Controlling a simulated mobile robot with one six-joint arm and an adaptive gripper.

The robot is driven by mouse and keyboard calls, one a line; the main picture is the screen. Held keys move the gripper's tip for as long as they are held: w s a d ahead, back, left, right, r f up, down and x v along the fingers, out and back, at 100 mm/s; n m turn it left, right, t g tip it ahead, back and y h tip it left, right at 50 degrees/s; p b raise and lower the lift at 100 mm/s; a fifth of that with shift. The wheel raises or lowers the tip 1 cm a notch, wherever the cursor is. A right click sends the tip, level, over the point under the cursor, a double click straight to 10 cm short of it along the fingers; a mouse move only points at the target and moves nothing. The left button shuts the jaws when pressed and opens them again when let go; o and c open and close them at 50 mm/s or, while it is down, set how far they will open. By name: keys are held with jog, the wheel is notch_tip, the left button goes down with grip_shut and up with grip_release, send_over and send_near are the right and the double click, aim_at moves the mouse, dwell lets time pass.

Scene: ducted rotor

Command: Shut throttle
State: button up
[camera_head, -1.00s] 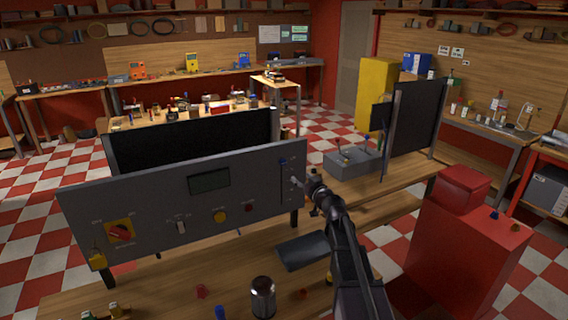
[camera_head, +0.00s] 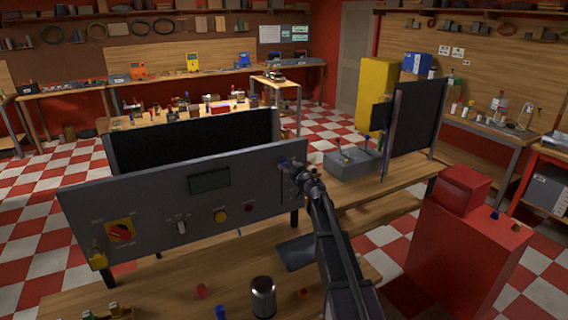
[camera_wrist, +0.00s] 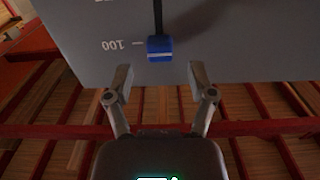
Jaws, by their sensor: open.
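The throttle is a slider with a blue knob (camera_wrist: 160,49) bearing a white line, on a dark slot in the grey panel (camera_head: 150,208). In the wrist view the panel appears upside down, and the knob sits level with the "100" mark. My gripper (camera_wrist: 159,78) is open and empty. Its two fingertips are on either side of the knob's line, a little short of the knob, with no contact visible. In the head view my gripper (camera_head: 290,166) is at the panel's upper right end and covers most of the slider.
The panel also carries a red-and-yellow rotary switch (camera_head: 121,232), a small toggle, a yellow button (camera_head: 220,216), a red button and a dark display (camera_head: 209,182). A metal cylinder (camera_head: 263,297) stands on the bench in front. A red cabinet (camera_head: 470,240) stands at the right.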

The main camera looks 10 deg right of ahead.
aim_at(284, 162)
jog(key=shift+x, duration=1.6)
grip_shut()
